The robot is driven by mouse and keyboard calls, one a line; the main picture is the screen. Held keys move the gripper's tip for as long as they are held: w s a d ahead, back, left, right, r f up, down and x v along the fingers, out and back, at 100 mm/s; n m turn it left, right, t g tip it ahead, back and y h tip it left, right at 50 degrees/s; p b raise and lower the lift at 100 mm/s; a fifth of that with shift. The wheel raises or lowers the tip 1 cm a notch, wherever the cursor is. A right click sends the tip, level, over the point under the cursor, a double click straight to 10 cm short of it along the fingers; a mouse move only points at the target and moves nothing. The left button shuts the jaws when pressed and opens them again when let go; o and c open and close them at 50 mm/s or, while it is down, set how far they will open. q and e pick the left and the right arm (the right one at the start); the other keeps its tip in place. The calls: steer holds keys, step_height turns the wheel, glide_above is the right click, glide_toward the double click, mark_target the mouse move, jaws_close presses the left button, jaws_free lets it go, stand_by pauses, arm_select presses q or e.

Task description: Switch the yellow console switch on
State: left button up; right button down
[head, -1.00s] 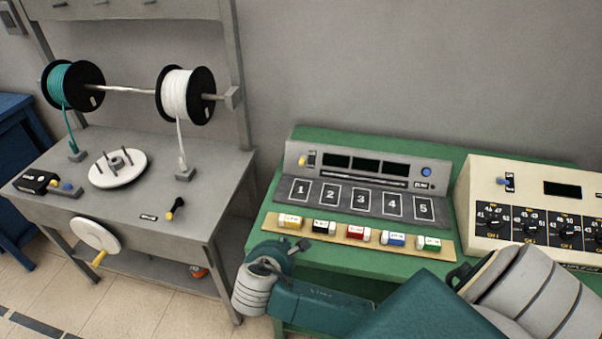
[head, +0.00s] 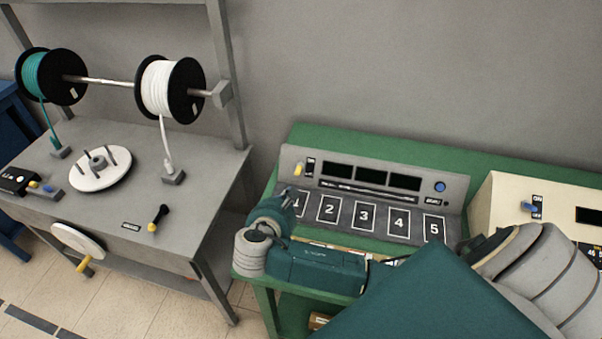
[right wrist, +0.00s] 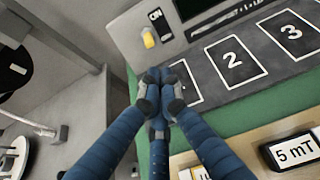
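The yellow switch (head: 299,169) sits at the left end of the grey console (head: 460,190), beside a black ON label. In the right wrist view the yellow switch (right wrist: 149,40) stands beside the lower part of that label (right wrist: 158,22). My right gripper (head: 287,196) is in front of the console's left end, by the card marked 1, and covers part of that card. In the right wrist view its fingertips (right wrist: 160,82) meet with nothing seen between them, a little below the switch and apart from it. My left gripper is not in view.
A cream panel (head: 490,205) with a blue ON/OFF switch (head: 530,207) stands at the right. Numbered cards (head: 364,216) lie along the console front. My right arm hides most of the coloured blocks. A grey bench (head: 200,190) with wire spools (head: 172,90) is at the left.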

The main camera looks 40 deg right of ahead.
mark_target(299, 170)
steer(key=shift+s+a+r, duration=0.15)
steer(key=shift+s+a, duration=0.05)
steer(key=shift+a, duration=0.05)
steer(key=shift+s+a+r, duration=0.25)
steer(key=shift+a, duration=0.05)
steer(key=shift+w+d+f, duration=0.15)
steer(key=shift+w+d, duration=0.05)
steer(key=shift+d, duration=0.05)
steer(key=p+x, duration=0.1)
steer(key=x, duration=0.8)
steer(key=shift+w+d+p, duration=0.1)
steer(key=shift+p, duration=0.25)
steer(key=shift+w+d+f, duration=0.2)
steer(key=shift+f, duration=0.05)
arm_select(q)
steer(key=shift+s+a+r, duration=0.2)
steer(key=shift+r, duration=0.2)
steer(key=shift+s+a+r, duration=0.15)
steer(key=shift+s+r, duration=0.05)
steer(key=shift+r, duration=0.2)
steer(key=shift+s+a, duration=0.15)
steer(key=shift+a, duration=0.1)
